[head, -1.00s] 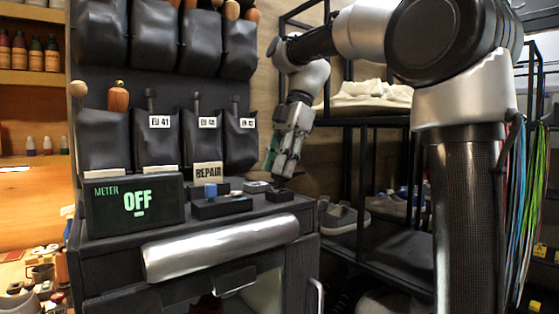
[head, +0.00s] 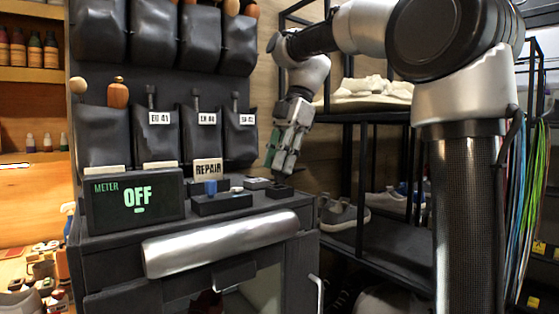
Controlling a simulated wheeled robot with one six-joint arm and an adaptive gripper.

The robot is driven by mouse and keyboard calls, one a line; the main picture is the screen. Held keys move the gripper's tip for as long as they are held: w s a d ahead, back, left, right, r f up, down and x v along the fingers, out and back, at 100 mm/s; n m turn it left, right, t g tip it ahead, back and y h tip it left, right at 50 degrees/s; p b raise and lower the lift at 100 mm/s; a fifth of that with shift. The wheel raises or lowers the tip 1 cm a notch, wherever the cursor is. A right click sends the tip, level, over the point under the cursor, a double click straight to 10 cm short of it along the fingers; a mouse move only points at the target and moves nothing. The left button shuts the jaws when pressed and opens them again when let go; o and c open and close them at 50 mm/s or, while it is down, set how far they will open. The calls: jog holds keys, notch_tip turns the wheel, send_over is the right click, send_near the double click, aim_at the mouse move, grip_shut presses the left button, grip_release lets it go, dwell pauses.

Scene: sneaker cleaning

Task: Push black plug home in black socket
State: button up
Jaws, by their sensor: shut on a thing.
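My gripper (head: 282,168) points down over the right end of the dark cabinet top. It is shut on a small dark thing at its fingertips, probably the black plug, which is mostly hidden by the fingers. A small black block (head: 280,192), which looks like the black socket, sits on the cabinet top right below the fingertips. I cannot tell from this view whether plug and socket touch or how deep the plug sits.
A meter (head: 136,198) reading OFF stands at the cabinet's left. A shoe rack (head: 375,240) stands to the right.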

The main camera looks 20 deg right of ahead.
jog(key=shift+f, duration=1.3)
jog(key=o, duration=1)
jog(key=shift+o, duration=0.2)
jog(key=v, duration=1.2)
jog(key=s+d+f+m+t+h, duration=0.2)
jog(key=s+d+f+m, duration=0.3)
jog(key=s+f+m, duration=0.5)
jog(key=s+d+f+m+t+h, duration=0.2)
jog(key=s+d+f+m, duration=0.3)
jog(key=s+f+m, duration=0.5)
notch_tip(320, 180, down, 7)
jog(key=shift+s+d+r+m+t, duration=0.1)
jog(key=shift+s+d+m+t, duration=0.1)
jog(key=shift+m+t, duration=0.65)
